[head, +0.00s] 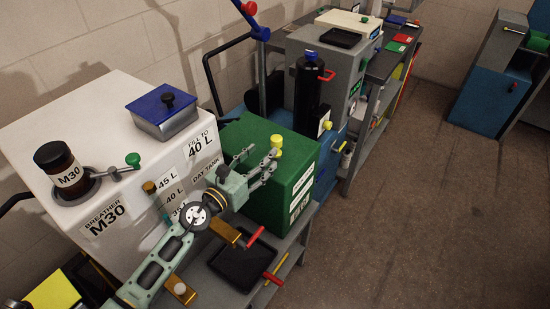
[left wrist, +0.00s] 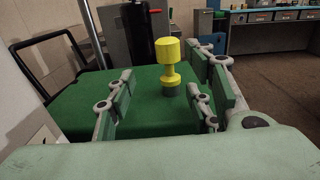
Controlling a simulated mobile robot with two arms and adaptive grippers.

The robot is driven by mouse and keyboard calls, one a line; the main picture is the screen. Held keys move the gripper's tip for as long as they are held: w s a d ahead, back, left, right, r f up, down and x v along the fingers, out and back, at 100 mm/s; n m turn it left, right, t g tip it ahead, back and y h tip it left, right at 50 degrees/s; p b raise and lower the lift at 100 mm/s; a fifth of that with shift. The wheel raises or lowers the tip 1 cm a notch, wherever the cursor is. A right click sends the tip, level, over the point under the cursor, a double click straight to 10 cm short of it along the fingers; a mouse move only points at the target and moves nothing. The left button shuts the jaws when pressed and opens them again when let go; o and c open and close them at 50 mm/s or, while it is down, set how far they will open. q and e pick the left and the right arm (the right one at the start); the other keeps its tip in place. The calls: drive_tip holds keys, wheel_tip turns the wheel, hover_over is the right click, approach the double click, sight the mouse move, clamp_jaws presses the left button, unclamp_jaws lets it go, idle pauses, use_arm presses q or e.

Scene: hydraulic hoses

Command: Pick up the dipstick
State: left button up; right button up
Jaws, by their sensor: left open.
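A yellow knob with a narrow neck, which looks like the dipstick's handle (head: 276,146), stands upright on top of a green box (head: 250,138). In the left wrist view the yellow handle (left wrist: 168,60) rises from a dark collar in the green top (left wrist: 70,112). Its lower part is hidden inside the box. I see no contact. My right gripper is not in view.
A white tank (head: 120,240) with an M30 breather (head: 59,165) and a blue-lidded box (head: 163,110) stands at left. A black cylinder (head: 307,95) stands behind the green box. A black tray (head: 240,262) with red handles lies below. The floor at right is clear.

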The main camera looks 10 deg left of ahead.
sight(276, 144)
use_arm(q)
drive_tip(key=shift+w+d+r, duration=0.2)
drive_tip(key=shift+w+d, duration=0.4)
drive_tip(key=shift+w+d+r, duration=0.15)
drive_tip(key=shift+w+d, duration=0.4)
drive_tip(key=shift+d, duration=0.05)
drive_tip(key=x, duration=0.2)
drive_tip(key=shift+w+d+f, duration=0.15)
drive_tip(key=shift+w+f, duration=0.1)
drive_tip(key=shift+w, duration=0.1)
drive_tip(key=shift+w+d, duration=0.15)
drive_tip(key=shift+w, duration=0.2)
drive_tip(key=c, duration=0.7)
drive_tip(key=shift+c, duration=0.9)
drive_tip(key=shift+r, duration=0.1)
clamp_jaws()
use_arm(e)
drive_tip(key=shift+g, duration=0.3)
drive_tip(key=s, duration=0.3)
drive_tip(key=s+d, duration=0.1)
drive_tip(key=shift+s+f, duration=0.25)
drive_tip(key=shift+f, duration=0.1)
